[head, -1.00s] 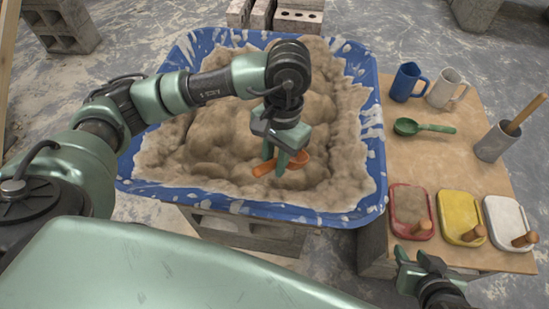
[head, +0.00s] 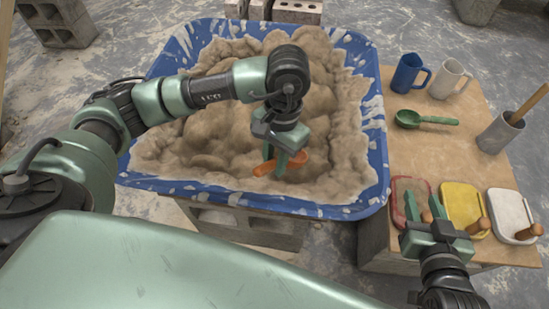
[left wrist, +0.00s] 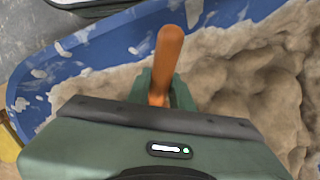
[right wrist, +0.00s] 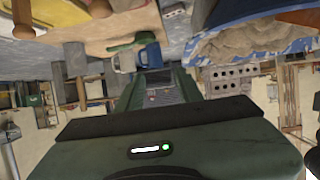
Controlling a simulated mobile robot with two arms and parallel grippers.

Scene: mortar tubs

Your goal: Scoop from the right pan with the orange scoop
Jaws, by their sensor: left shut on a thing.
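One large blue tub (head: 373,130) heaped with lumpy brown mortar (head: 215,125) fills the middle of the head view. No second tub shows there. My left gripper (head: 284,160) points down low over the mortar, right of the tub's middle and toward its near side. It is shut on the orange scoop (head: 263,170). The orange handle (left wrist: 168,52) sticks out from between the fingers in the left wrist view. The scoop's bowl is mostly hidden by the gripper and mortar. My right gripper (head: 425,207) is open and empty above the near edge of the side table.
The wooden side table (head: 420,155) holds a green scoop (head: 425,119), a blue mug (head: 407,74), a white mug (head: 446,80) and a grey pot (head: 498,134) with a stick. Red (head: 402,190), yellow (head: 461,203) and white (head: 510,209) flat pieces lie at its near edge.

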